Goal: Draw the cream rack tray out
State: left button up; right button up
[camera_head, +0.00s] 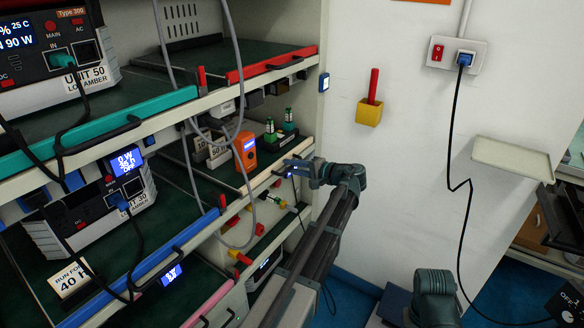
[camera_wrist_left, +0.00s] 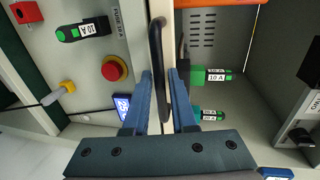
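The cream rack tray (camera_head: 257,188) is in the middle bay of the rack in the head view, with its pale front edge facing right. In the left wrist view the cream front edge (camera_wrist_left: 161,10) runs down the middle, with a black bar handle (camera_wrist_left: 156,45) on it. My left gripper (camera_head: 291,168) is at this edge, near its far end. My right gripper is not in view.
An orange meter (camera_head: 245,151) and green-topped blocks (camera_head: 279,134) stand on the tray. A grey cable (camera_head: 241,100) hangs in front of the rack. Trays with red (camera_head: 272,63), teal (camera_head: 100,131) and blue (camera_head: 150,263) edges are nearby. A wall shelf (camera_head: 513,159) is at right.

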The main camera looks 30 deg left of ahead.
pick_arm(q)
grip_shut()
dwell(1.1)
